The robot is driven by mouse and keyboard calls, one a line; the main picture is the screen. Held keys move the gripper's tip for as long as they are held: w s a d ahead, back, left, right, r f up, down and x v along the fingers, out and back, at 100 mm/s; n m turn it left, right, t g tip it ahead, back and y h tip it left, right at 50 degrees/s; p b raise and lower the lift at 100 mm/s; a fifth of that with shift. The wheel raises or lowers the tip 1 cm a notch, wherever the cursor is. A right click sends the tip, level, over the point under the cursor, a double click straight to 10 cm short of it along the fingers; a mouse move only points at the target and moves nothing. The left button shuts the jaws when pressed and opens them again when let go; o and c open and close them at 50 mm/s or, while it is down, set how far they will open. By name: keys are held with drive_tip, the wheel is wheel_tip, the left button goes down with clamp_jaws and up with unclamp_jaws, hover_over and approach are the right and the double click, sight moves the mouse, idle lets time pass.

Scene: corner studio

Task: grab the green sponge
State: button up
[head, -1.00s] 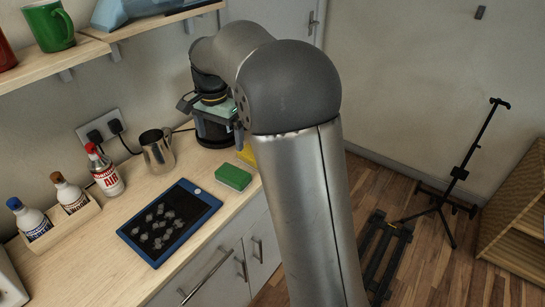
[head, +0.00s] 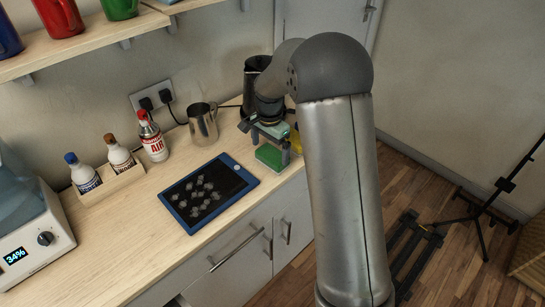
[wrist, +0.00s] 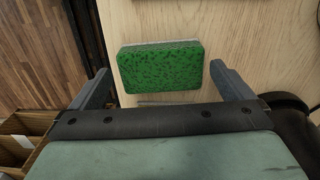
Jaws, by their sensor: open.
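The green sponge (head: 269,156) lies flat on the wooden counter near its front edge, to the right of the blue-framed tray. In the wrist view the sponge (wrist: 161,66) shows its speckled green top and a pale strip along one long side. My gripper (wrist: 168,84) is open, with one finger on each side of the sponge in that view. The fingers are apart from the sponge, and how high they are above it is hard to tell. In the head view my gripper (head: 270,142) hangs over the sponge and hides part of it.
A blue-framed dark tray (head: 178,213) with several small pale pieces lies left of the sponge. A metal jug (head: 203,125) and a dark appliance (head: 254,75) stand behind. A yellow item (head: 296,139) is partly hidden beside my gripper. Bottles (head: 152,138) stand farther left.

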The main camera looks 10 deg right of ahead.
sight(270, 155)
wheel_tip(270, 155, down, 4)
drive_tip(key=shift+f+p, duration=0.1)
drive_tip(key=shift+p, duration=0.3)
drive_tip(key=c, duration=0.6)
drive_tip(key=shift+r, duration=0.2)
